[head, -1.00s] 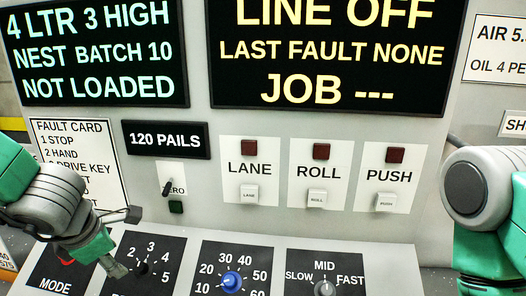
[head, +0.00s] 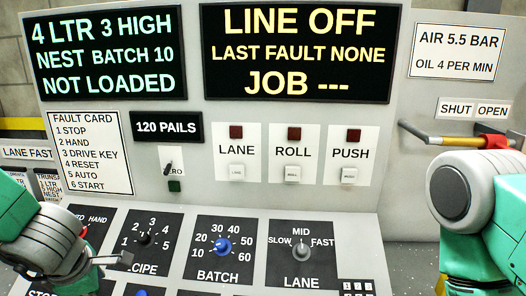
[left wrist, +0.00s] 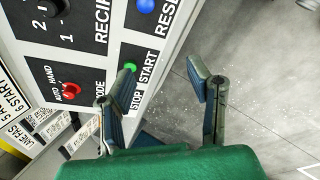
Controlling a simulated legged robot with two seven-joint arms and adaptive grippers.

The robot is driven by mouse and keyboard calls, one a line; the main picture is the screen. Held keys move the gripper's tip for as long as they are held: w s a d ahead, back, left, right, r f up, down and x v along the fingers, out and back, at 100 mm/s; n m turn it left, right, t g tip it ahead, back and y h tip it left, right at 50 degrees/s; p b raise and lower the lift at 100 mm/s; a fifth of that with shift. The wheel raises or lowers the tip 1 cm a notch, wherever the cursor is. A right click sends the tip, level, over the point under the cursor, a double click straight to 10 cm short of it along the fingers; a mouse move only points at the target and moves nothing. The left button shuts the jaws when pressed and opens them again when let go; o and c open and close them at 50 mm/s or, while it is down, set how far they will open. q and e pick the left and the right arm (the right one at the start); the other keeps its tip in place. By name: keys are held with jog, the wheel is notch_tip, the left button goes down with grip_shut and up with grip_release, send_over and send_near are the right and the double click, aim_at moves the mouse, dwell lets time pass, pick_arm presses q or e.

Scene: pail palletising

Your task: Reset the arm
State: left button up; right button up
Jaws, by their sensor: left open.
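My left gripper (head: 118,262) is at the lower left of the head view, just below and left of the black recipe knob (head: 146,240). In the left wrist view its two fingers (left wrist: 165,88) are spread with nothing between them. The panel's green start button (left wrist: 130,67) shows beyond the left finger, and the red mode knob (left wrist: 70,89) lies further left. My right arm (head: 468,200) comes in from the right in the head view; its gripper is out of frame.
The sloped panel also carries a blue batch knob (head: 223,246) and a grey lane knob (head: 302,253). Above stand lane, roll and push buttons and a dark display (head: 297,88) reading "LINE OFF". A red valve handle (head: 492,141) sits right. Open floor (left wrist: 250,120) lies beside the panel.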

pick_arm(q)
jog(key=s+f+m+g+y+b, duration=0.1)
jog(key=s+f+m+b, duration=0.5)
jog(key=f, duration=0.5)
jog(key=s+f+m+b, duration=0.2)
jog(key=s+f+m, duration=0.2)
jog(key=f+m, duration=0.55)
jog(key=s+d+f+m+g+h+b, duration=0.1)
jog(key=s+d+f+m+b, duration=0.1)
jog(key=s+f+m, duration=0.2)
jog(key=s+d+f+m+g+h+b, duration=0.1)
jog(key=s+f+m, duration=0.4)
jog(key=s+f, duration=0.5)
jog(key=shift+d+f+g+b, duration=0.4)
jog(key=shift+d+f+b, duration=0.25)
jog(key=shift+f+b, duration=0.15)
jog(key=shift+w, duration=0.2)
dwell(1.5)
